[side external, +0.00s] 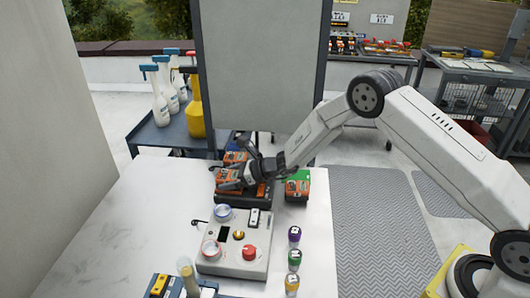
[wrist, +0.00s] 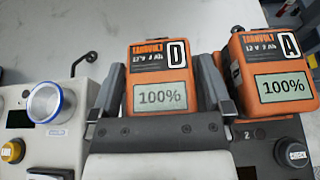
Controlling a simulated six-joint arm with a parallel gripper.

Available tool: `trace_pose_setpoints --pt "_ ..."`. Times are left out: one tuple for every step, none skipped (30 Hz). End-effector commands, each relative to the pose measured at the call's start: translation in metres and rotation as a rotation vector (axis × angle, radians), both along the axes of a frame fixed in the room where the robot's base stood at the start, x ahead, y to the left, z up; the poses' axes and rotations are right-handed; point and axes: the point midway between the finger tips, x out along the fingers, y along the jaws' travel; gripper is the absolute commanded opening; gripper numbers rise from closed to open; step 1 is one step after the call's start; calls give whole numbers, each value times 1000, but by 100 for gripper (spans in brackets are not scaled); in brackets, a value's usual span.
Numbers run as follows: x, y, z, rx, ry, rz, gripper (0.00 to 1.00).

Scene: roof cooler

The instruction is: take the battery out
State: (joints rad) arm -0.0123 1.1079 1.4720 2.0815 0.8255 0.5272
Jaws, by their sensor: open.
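In the wrist view an orange battery labelled D (wrist: 158,76) with a 100% display stands between the two fingers of my gripper (wrist: 160,92). The fingers are open, one on each side of it; I cannot tell whether they touch it. A second orange battery labelled A (wrist: 278,68), also reading 100%, stands to the right, beside the right finger. In the side external view my gripper (side external: 248,172) is over the dark charger (side external: 262,198) with orange batteries (side external: 229,179) around it. The lower part of battery D is hidden by my gripper.
A pale control box (side external: 228,243) with a red knob stands in front of the charger. Small capped jars (side external: 294,257) line the table's right side. A grey panel (side external: 255,70) rises behind. The table's left is clear.

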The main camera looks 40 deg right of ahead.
Motion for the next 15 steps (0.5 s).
trace_pose_setpoints --pt "0 0 0 0 0 0 100" --pt "0 0 0 0 0 0 100" --pt "0 0 0 0 0 0 100" --pt "0 0 0 0 0 0 100" --pt "0 0 0 0 0 0 100" --pt "0 0 0 0 0 0 100" --pt "0 0 0 0 0 0 90" --pt "0 0 0 0 0 0 81" --pt "0 0 0 0 0 0 68" --pt "0 0 0 0 0 0 59" --pt "0 0 0 0 0 0 49" --pt "0 0 0 0 0 0 36" --pt "0 0 0 0 0 0 27" --pt "0 0 0 0 0 0 17" --pt "0 0 0 0 0 0 5"
